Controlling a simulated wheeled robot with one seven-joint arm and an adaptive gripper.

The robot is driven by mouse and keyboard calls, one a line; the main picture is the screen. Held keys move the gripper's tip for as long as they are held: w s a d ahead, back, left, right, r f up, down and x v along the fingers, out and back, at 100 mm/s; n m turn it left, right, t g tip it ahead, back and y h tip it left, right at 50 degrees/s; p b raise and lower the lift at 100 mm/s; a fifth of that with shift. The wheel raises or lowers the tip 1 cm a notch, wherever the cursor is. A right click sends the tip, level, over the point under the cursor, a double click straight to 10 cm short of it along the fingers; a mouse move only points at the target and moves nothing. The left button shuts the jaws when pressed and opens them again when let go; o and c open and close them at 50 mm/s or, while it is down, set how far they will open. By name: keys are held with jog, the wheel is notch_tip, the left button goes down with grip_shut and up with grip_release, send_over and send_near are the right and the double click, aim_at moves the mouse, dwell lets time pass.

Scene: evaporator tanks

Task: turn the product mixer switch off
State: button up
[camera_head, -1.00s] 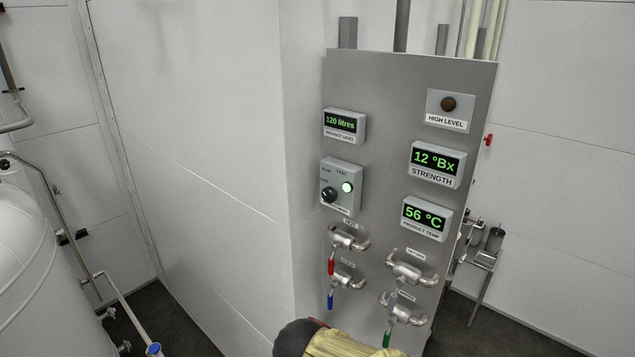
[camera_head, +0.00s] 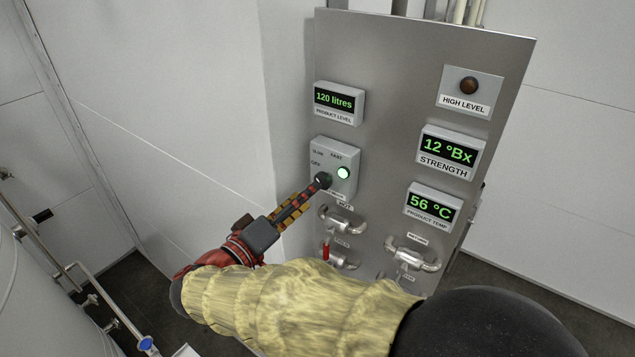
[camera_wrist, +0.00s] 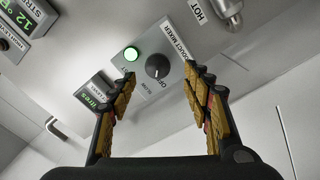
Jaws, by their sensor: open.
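The product mixer switch box (camera_head: 333,158) is a grey box on the panel, with a black round knob (camera_wrist: 157,66) and a lit green lamp (camera_head: 344,173). Its OFF, SLOW and FAST labels show. I cannot tell surely which label the knob points to. My gripper (camera_wrist: 160,74) is open, with one finger on each side of the knob in the wrist view. In the head view its fingertips (camera_head: 314,187) reach the knob and partly cover it. I cannot tell whether they touch it.
The grey panel (camera_head: 390,110) also bears a product level display (camera_head: 338,103), a strength display (camera_head: 448,152) and a temperature display (camera_head: 432,208). Valves, one labelled HOT (camera_head: 342,220), sit just below the switch box. A white wall (camera_head: 180,120) stands to the left.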

aim_at(324, 180)
jog(key=shift+p+x, duration=0.6)
jog(key=shift+x, duration=2.2)
jog(key=shift+s+d, duration=0.15)
jog(key=shift+c, duration=1.4)
jog(key=c, duration=0.7)
jog(key=shift+c, duration=0.8)
